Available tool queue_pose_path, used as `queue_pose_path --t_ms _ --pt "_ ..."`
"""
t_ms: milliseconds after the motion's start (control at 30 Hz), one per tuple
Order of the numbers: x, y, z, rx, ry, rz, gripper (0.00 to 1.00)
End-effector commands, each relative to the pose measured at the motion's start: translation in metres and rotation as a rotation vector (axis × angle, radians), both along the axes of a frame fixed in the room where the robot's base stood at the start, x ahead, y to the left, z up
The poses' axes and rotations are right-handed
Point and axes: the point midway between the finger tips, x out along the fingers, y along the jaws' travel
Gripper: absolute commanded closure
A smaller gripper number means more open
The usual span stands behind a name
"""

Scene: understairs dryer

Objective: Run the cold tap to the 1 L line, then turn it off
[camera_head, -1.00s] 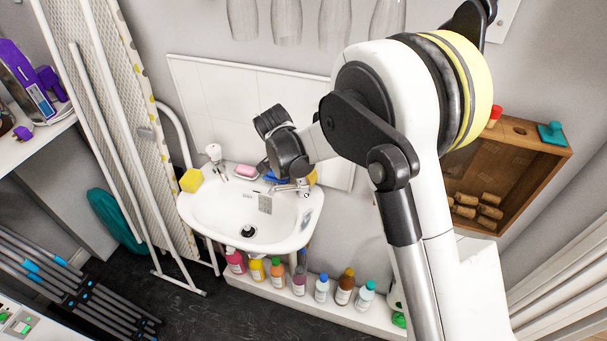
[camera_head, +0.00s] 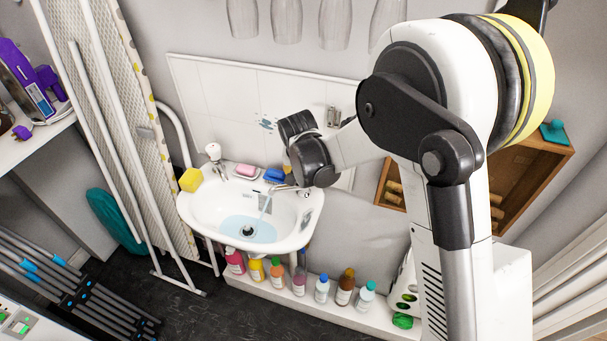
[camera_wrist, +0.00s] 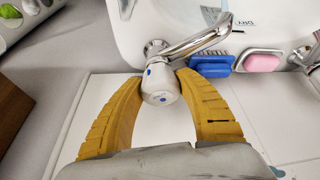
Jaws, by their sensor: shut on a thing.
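The cold tap's white knob (camera_wrist: 161,88), marked with blue, sits between the yellow fingers of my gripper (camera_wrist: 158,78) in the wrist view. The fingers are shut on it. The chrome spout (camera_wrist: 205,32) extends up and right from the knob. In the head view, water (camera_head: 264,203) runs from the right-hand tap into the white basin (camera_head: 195,222). A shallow bluish pool (camera_head: 247,229) lies around the dark drain. I cannot make out a 1 L line. In the head view, my wrist hides most of my fingers and the knob.
A second tap (camera_head: 213,152) stands at the basin's back left. A yellow sponge (camera_head: 191,180), pink soap (camera_head: 245,170) and blue brush (camera_head: 275,175) lie on the rim. Several bottles (camera_head: 321,289) line a ledge below. A wooden box (camera_head: 535,163) is on the right wall.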

Motion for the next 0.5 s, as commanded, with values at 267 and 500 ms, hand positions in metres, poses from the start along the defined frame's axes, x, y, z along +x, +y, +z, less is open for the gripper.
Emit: queue_pose_path --t_ms 267,500 --pt "0.0006 -0.0007 0.0004 0.0 -0.001 0.164 0.91" --pt "0.0007 -0.0001 0.0005 0.0 -0.002 0.235 0.91"
